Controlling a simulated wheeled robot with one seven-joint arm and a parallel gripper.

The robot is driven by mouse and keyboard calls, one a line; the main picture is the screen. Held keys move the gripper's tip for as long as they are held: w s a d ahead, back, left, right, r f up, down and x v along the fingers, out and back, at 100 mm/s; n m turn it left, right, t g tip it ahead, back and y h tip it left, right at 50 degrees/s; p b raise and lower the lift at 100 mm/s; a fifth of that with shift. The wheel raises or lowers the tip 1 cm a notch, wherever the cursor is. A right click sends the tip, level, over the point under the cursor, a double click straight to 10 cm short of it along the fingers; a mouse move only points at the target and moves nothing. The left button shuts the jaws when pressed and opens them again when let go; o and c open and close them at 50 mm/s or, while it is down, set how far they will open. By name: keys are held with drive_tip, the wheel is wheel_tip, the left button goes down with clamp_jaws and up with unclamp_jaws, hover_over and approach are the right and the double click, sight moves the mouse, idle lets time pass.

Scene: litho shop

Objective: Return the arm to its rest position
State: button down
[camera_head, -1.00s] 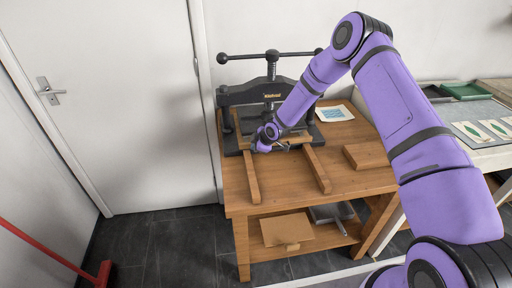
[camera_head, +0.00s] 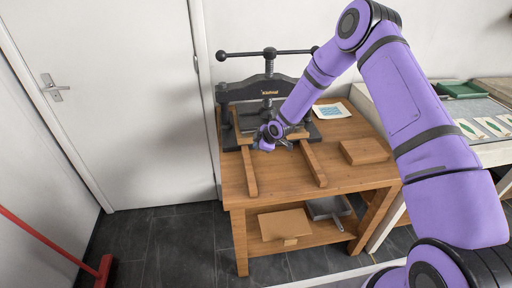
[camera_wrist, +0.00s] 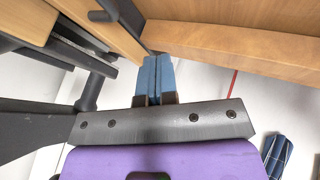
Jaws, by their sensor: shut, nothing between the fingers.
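My arm reaches from the right of the head view over the wooden table (camera_head: 270,195). My gripper (camera_head: 264,146) is small there, at the front of the black press (camera_head: 227,97), over the near end of its bed, between two wooden rails (camera_head: 250,172). In the wrist view my gripper's blue fingertips (camera_wrist: 157,76) lie together with nothing between them. A wooden beam (camera_wrist: 235,48) and dark metal press parts (camera_wrist: 40,125) are close around them. Whether the fingers touch the press cannot be told.
A wooden block (camera_head: 364,151) and a printed sheet (camera_head: 332,111) lie on the table. The lower shelf holds a board (camera_head: 285,224) and a grey tray (camera_head: 328,208). A side table (camera_head: 480,108) with prints stands at right. A red-handled broom (camera_head: 60,247) is at left.

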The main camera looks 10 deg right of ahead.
drive_tip(key=s+d+r+m+h, duration=0.2)
drive_tip(key=s+d+r, duration=0.3)
drive_tip(key=r, duration=0.7)
drive_tip(key=s+d+r+m+h, duration=0.1)
drive_tip(key=s+d+r+m, duration=0.35)
drive_tip(key=r, duration=0.75)
drive_tip(key=s+d+r+m+h, duration=0.1)
drive_tip(key=s+d+r+h, duration=0.15)
drive_tip(key=s+r, duration=0.65)
drive_tip(key=s+d+r+m, duration=0.3)
drive_tip(key=s+r+m, duration=0.2)
drive_tip(key=s+r, duration=0.75)
drive_tip(key=s+d+r+m, duration=0.1)
drive_tip(key=s+m, duration=0.3)
drive_tip(key=s, duration=1.3)
drive_tip(key=shift+s+r+g+y, duration=0.2)
drive_tip(key=shift+g+y, duration=0.1)
drive_tip(key=shift+y, duration=0.15)
